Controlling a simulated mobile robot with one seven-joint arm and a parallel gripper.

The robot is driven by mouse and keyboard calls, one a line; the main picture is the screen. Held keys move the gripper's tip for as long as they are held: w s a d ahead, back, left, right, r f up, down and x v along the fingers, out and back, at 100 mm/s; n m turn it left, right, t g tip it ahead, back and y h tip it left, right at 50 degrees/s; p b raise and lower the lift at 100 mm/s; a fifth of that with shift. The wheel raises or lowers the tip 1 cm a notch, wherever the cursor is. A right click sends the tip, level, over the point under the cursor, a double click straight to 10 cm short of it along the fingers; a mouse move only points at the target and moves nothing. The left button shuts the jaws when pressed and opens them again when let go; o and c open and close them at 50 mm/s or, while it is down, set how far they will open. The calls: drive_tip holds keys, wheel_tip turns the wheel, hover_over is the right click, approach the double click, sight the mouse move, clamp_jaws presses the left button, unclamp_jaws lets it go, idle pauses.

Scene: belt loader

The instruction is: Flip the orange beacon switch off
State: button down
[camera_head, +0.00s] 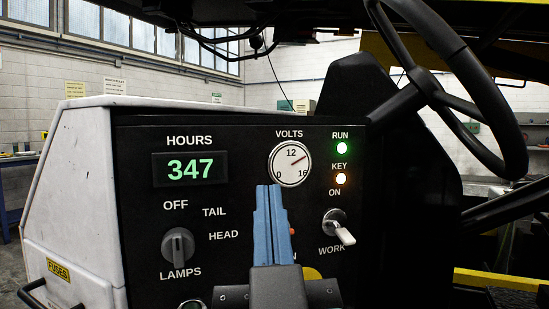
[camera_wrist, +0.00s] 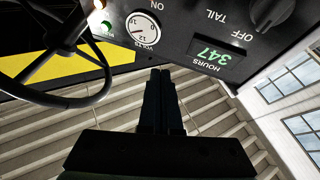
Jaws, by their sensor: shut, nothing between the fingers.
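My gripper (camera_head: 269,190) is shut and empty, its blue fingers pointing up in front of the black control panel (camera_head: 135,225). In the wrist view, the dark closed fingers (camera_wrist: 160,75) point toward the panel, which appears upside down. A small orange bit (camera_head: 292,231) shows just right of the fingers in the head view; it may be part of the beacon switch. The fingers hide most of that spot, so I cannot tell the switch's position. A yellow rounded patch (camera_head: 312,273) shows below it, partly covered by my gripper.
The panel carries a lamps knob (camera_head: 178,246), an hours display (camera_head: 190,169) reading 347, a volts gauge (camera_head: 290,164), lit green run lamp (camera_head: 342,148), lit amber key lamp (camera_head: 341,179) and an inserted key (camera_head: 340,230). A steering wheel (camera_head: 455,60) stands at right.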

drive_tip(key=w+d+r+n+g+y+p, duration=0.1)
drive_tip(key=w+d+r+g+p, duration=0.55)
drive_tip(key=p, duration=2.05)
drive_tip(key=s+a+n+g+y+p, duration=0.1)
drive_tip(key=s+g+p, duration=0.5)
drive_tip(key=p, duration=1.1)
drive_tip(key=shift+s+a+y, duration=0.35)
drive_tip(key=shift+s+y, duration=0.15)
drive_tip(key=shift+s, duration=0.05)
